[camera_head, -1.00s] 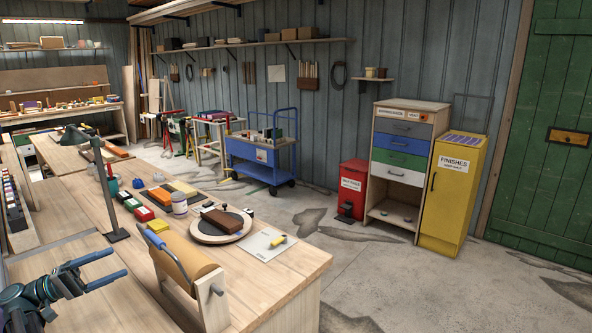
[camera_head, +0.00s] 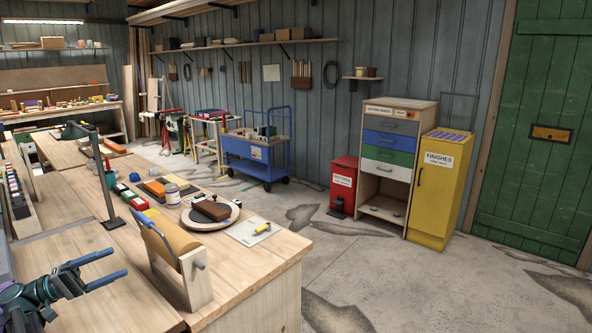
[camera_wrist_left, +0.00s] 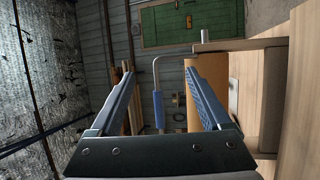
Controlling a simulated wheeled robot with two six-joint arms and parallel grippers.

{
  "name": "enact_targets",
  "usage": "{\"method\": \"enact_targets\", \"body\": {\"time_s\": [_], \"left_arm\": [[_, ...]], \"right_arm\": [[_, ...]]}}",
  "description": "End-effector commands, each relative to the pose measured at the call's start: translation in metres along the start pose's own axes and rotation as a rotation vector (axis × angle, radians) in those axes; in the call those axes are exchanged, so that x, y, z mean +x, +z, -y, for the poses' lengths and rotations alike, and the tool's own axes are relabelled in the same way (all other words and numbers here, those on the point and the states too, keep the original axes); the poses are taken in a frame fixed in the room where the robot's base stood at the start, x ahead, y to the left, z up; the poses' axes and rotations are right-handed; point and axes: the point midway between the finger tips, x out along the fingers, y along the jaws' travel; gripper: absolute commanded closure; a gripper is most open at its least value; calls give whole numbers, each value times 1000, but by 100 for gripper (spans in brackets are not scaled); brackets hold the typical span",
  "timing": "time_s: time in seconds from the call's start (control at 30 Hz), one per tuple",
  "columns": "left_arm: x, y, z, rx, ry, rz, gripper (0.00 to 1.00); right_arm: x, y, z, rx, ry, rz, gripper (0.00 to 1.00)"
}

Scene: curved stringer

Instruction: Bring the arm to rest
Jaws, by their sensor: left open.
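My left gripper (camera_head: 118,272) is at the lower left of the head view, over the near part of the wooden bench. Its two blue-tipped fingers are spread apart with nothing between them. In the left wrist view the open fingers (camera_wrist_left: 162,92) frame an empty gap, with the roll dispenser (camera_wrist_left: 194,95) beyond. My right gripper is not in view.
The roll dispenser (camera_head: 185,272) stands on the bench (camera_head: 240,278) right of the left gripper. Open floor (camera_head: 370,270) lies to the right.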

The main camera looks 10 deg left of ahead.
Motion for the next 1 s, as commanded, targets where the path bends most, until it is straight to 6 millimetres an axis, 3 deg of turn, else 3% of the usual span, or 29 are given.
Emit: {"method": "enact_targets", "body": {"time_s": [0.27,0.53,0.67,0.83,1.0], "left_arm": [[22,3,9,-22,-34,24,19],[58,9,26,-57,-95,64,19],[91,17,41,-85,-154,105,19],[147,39,68,-128,-271,180,19],[224,86,109,-166,-464,304,19]], "right_arm": [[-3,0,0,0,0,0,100],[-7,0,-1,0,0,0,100],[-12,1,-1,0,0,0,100],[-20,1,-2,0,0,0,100],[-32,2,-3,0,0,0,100]]}}
